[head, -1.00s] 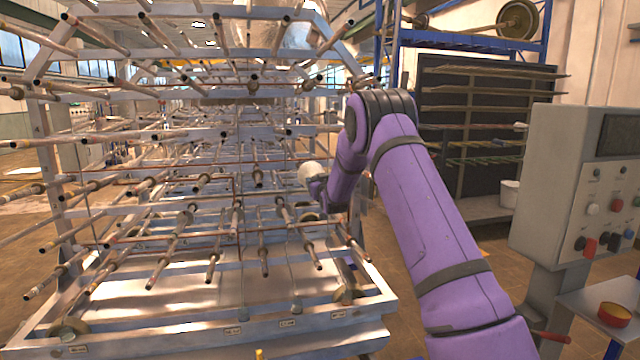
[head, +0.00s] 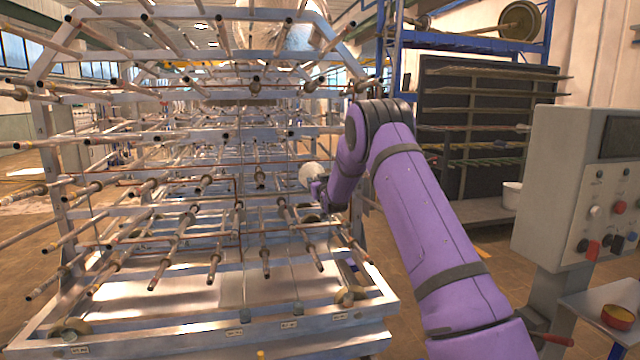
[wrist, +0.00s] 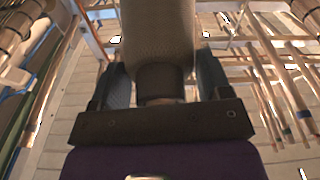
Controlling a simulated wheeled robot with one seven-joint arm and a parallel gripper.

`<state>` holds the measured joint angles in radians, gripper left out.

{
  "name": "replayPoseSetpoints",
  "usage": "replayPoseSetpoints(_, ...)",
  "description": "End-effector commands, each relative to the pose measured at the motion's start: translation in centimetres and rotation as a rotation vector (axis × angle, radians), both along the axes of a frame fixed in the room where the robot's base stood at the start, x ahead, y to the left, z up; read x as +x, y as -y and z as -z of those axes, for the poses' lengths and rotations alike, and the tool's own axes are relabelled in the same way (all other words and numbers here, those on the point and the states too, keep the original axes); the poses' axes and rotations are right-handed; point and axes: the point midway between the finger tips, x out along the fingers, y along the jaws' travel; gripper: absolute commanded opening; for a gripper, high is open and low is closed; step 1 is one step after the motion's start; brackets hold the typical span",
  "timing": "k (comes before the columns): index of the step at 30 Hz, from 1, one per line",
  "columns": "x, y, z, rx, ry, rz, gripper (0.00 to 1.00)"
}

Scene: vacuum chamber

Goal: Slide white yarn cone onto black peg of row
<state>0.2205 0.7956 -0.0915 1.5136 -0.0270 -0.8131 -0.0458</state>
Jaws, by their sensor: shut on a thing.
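The white yarn cone (head: 311,173) is a small pale shape at the end of my purple arm in the head view, in front of the rack's right part. In the wrist view the cone (wrist: 157,35) fills the upper middle, with a dark band at its near end. My gripper (wrist: 158,85) is shut on it, a blue-grey finger on each side. The gripper (head: 320,188) is small and partly hidden by my arm in the head view. Several pegs (head: 260,178) stick out from the metal rack toward me. I cannot tell which is the task's black peg, or whether the cone touches one.
The metal rack (head: 300,327) with rows of thin rods fills the left and middle. A grey control box (head: 560,190) stands at the right, with a red-and-yellow bowl (head: 616,315) below it. Dark shelving (head: 480,120) is behind my arm.

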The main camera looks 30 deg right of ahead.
Motion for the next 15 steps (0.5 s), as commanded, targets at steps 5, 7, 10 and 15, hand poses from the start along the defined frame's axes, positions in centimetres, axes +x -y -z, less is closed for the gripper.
replayPoseSetpoints(5,0.2,0.0,-0.1,-0.001,0.003,0.0,0.16)
replayPoseSetpoints(7,0.4,0.1,-0.1,-0.001,0.002,0.0,0.16)
replayPoseSetpoints(10,0.7,0.2,0.0,-0.001,0.002,0.0,0.16)
replayPoseSetpoints(15,1.0,0.3,0.0,-0.001,0.003,0.0,0.8)
